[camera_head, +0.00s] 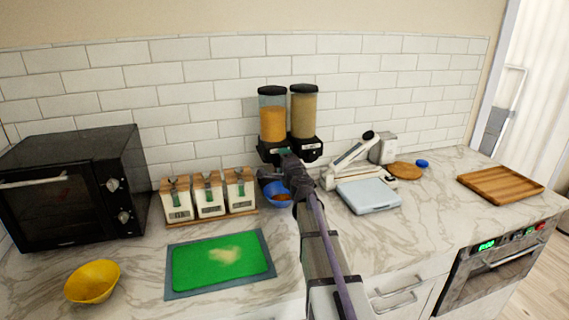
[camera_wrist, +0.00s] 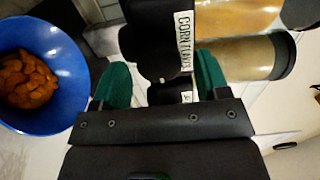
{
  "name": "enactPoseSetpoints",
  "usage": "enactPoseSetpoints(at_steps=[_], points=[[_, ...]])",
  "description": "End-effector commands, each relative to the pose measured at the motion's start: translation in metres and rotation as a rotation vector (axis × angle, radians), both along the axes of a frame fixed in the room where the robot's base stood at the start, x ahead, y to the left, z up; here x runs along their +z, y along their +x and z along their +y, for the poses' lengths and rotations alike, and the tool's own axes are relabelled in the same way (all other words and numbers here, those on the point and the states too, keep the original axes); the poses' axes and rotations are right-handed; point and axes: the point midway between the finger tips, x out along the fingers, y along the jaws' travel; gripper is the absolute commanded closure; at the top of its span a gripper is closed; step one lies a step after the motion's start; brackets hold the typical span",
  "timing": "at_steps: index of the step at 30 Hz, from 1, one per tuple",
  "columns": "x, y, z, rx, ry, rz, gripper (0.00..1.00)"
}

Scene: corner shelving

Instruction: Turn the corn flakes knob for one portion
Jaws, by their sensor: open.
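A twin cereal dispenser (camera_head: 289,146) stands against the tiled wall, with an orange-filled canister (camera_head: 272,121) on the left and a beige-filled canister (camera_head: 304,113) on the right. My gripper (camera_head: 285,158) reaches its front from below. In the wrist view, my gripper (camera_wrist: 162,82) is open, its green fingertips on either side of a black part that looks like the knob (camera_wrist: 158,65). A label reading CORN FLAKES (camera_wrist: 184,42) sits beside it. Contact is unclear. A blue bowl (camera_head: 274,194) is below the dispenser; in the wrist view the bowl (camera_wrist: 75,75) holds orange-brown flakes.
Three small wooden-topped containers (camera_head: 209,196) stand left of the bowl. A green board (camera_head: 222,262) and yellow bowl (camera_head: 92,282) lie in front; a black oven (camera_head: 75,190) stands far left. A pale blue-grey flat device (camera_head: 368,196) is to the right. A wooden tray (camera_head: 500,184) lies far right.

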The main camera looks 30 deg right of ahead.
Motion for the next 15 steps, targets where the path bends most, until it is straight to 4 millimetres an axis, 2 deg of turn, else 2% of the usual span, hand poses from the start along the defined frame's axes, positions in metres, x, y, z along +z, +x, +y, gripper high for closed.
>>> enactPoseSetpoints(at_steps=[5,8,15], points=[[0.000,-0.012,0.002,0.000,0.000,0.000,0.32],[0.000,-0.032,0.005,-0.001,0.000,0.000,0.32],[0.000,-0.092,0.015,-0.001,0.000,0.000,0.32]])
